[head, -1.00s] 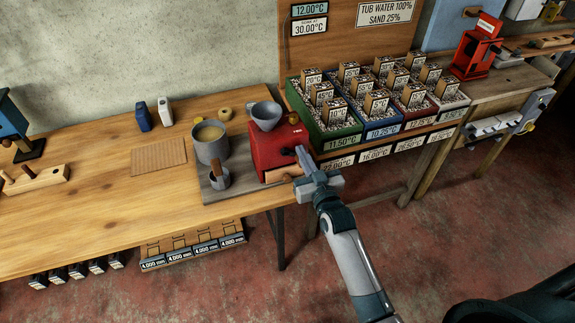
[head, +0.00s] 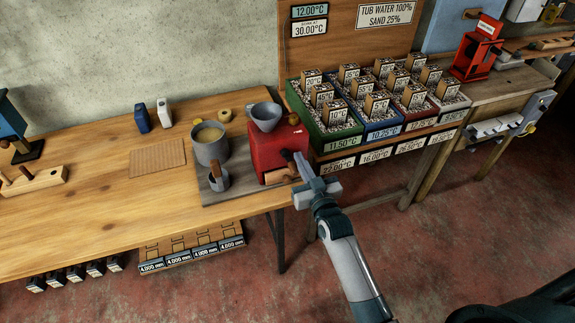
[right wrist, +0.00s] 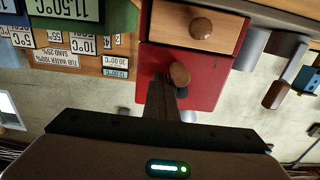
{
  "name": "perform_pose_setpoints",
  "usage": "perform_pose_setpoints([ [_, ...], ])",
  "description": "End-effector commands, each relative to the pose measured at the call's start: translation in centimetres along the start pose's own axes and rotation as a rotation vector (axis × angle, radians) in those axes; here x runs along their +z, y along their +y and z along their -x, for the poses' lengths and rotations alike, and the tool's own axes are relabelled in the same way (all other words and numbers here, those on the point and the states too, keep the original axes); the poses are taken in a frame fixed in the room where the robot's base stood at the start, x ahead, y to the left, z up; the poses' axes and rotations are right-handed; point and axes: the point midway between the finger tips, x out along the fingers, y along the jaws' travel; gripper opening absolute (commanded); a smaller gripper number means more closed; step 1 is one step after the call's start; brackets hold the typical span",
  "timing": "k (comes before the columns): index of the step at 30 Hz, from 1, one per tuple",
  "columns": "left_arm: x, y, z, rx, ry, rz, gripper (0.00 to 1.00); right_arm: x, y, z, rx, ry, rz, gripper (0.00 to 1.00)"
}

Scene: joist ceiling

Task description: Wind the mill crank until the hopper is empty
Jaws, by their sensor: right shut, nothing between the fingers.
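The red mill (head: 268,150) stands on a grey board at the bench's front edge, with a grey funnel-shaped hopper (head: 265,116) on top. I cannot tell what the hopper holds. My right gripper (head: 300,160) is shut and empty at the mill's front right side. In the right wrist view, which is upside down, my shut fingers (right wrist: 163,92) reach the red mill face (right wrist: 205,85) beside a brown round knob (right wrist: 180,74). It seems to be the crank's knob; contact is unclear. The drawer (right wrist: 190,25) has another knob. My left gripper is not in view.

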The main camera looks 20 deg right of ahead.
Motion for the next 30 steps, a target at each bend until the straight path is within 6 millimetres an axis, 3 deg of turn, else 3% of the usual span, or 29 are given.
perform_pose_setpoints([
  [4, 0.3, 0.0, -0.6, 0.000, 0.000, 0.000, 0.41, 1.3, -0.5, 0.0, 0.000, -0.004, 0.001, 0.00],
  [30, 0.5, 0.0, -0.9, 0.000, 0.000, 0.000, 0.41, 2.3, -2.1, 0.0, 0.000, -0.003, 0.000, 0.00],
])
